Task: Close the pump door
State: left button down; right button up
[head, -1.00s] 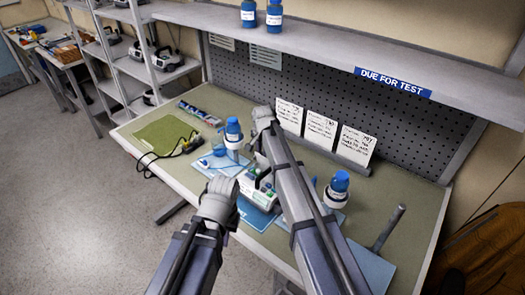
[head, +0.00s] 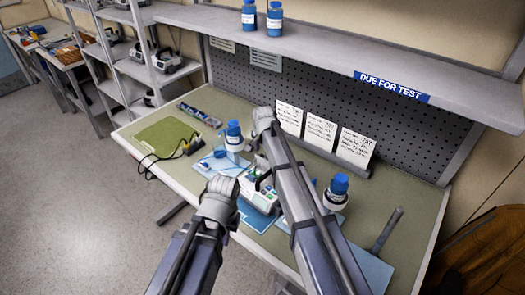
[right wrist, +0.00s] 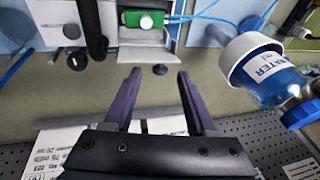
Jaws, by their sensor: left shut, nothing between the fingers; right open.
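The white pump (head: 262,194) stands on a blue mat on the bench, partly hidden behind my right arm. In the right wrist view an open bay of the pump shows at the top, with a green part (right wrist: 130,18) bearing a pale round knob. I cannot tell for sure which panel is the door, or its angle. My left gripper (head: 222,184) is shut and empty, just left of the pump in the head view. My right gripper (head: 263,112) is beyond the pump; its fingers (right wrist: 158,74) are open and empty, apart from the pump.
A blue-capped bottle (head: 234,136) stands behind the pump, and another bottle (head: 337,193) stands to its right. A water-labelled bottle (right wrist: 265,75) is close beside my right fingers. Cards (head: 321,131) stand at the pegboard. A green mat (head: 163,133) with a cable is at left.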

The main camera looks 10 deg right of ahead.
jog(key=p+v, duration=0.5)
jog(key=v, duration=0.1)
jog(key=shift+r, duration=0.15)
